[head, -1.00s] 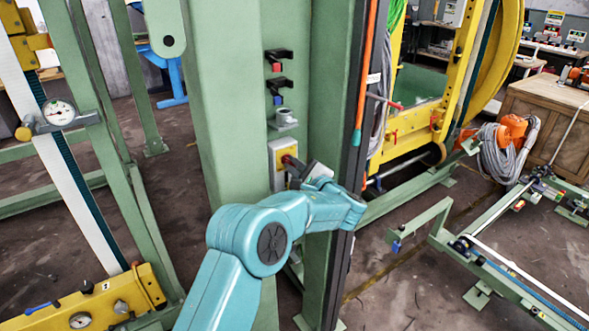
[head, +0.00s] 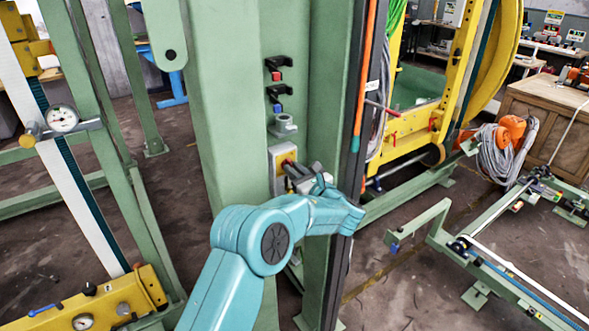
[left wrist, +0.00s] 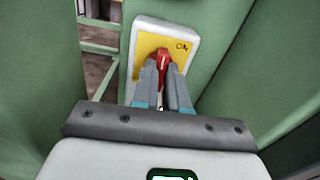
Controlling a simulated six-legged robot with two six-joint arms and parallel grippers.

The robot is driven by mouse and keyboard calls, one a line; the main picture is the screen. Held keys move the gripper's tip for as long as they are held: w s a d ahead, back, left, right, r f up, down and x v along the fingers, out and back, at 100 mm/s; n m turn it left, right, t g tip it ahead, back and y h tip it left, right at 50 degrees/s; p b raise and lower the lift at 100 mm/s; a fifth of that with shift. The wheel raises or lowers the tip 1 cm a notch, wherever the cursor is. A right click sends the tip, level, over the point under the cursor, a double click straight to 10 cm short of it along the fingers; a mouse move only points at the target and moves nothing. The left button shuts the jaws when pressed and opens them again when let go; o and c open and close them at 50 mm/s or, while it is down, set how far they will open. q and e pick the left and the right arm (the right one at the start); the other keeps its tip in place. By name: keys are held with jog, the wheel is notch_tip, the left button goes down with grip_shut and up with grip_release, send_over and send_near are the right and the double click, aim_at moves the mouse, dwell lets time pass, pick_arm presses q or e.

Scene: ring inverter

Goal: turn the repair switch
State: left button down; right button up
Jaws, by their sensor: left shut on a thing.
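The repair switch is a box with a yellow plate (left wrist: 180,48) and a red handle (left wrist: 162,56), fixed to a green column. In the left wrist view the plate reads "ON" at its upper right. The red handle stands about upright in the picture. My left gripper (left wrist: 163,70) is shut on the red handle, one finger on each side of it. In the head view the switch plate (head: 277,157) shows beside my left gripper (head: 292,167), which partly hides the handle. My right gripper is not in view.
The green column (head: 228,100) rises right behind the switch. Black brackets with a red and a blue part (head: 278,88) sit above it. An orange-and-black rod (head: 363,80) runs down the column's right edge. A yellow frame (head: 450,70) stands to the right.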

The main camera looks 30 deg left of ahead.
pick_arm(q)
jog(key=shift+f+m, duration=0.3)
jog(key=shift+m, duration=0.1)
jog(key=c, duration=1.2)
grip_release()
jog(key=shift+o, duration=0.2)
jog(key=shift+r, duration=0.1)
jog(key=shift+d, duration=0.1)
jog(key=b+v, duration=0.3)
jog(key=v, duration=1.3)
jog(key=shift+d, duration=0.15)
